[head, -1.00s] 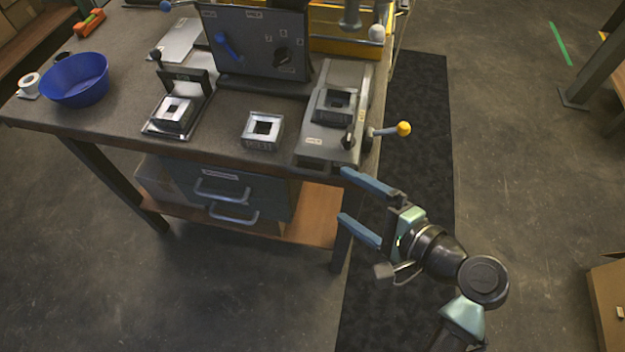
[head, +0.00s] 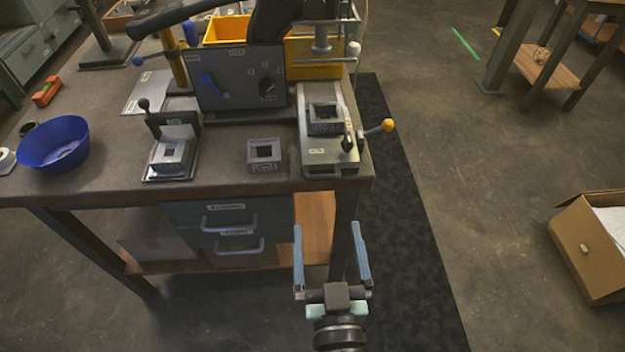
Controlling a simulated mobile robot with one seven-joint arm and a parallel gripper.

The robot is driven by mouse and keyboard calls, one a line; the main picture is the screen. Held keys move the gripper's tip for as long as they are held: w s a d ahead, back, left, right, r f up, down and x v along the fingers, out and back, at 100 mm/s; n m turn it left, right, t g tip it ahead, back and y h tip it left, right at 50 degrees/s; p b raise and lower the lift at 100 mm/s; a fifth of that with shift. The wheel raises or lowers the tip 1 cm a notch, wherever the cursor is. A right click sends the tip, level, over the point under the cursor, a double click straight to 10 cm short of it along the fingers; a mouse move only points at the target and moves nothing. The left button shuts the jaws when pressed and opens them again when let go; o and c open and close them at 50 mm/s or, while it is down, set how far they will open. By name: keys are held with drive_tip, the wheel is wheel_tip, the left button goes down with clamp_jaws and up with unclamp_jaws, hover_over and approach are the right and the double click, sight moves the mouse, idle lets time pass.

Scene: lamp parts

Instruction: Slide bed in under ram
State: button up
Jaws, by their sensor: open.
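The bed (head: 330,157) is a grey sliding plate at the right end of the bench. A dark square block (head: 324,119) with a square opening sits on it. The ram (head: 320,42) is a grey vertical shaft with a flat disc, behind the block and above the bed's far part. My gripper (head: 331,237) is open and empty, its two blue fingers pointing toward the bench. It appears in front of the bench's front edge, apart from the bed and lever.
A control panel (head: 240,80) stands left of the bed. Another square block (head: 265,154), a small fixture (head: 172,150) and a blue bowl (head: 53,145) are on the bench (head: 225,187). A cardboard box (head: 590,245) lies on the floor at right. The dark mat (head: 405,210) is clear.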

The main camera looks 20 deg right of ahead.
sight(322, 175)
drive_tip(key=x, duration=1.2)
drive_tip(key=shift+w+d+f, duration=0.15)
drive_tip(key=shift+w+d, duration=0.05)
drive_tip(key=shift+w, duration=0.1)
drive_tip(key=shift+c, duration=0.3)
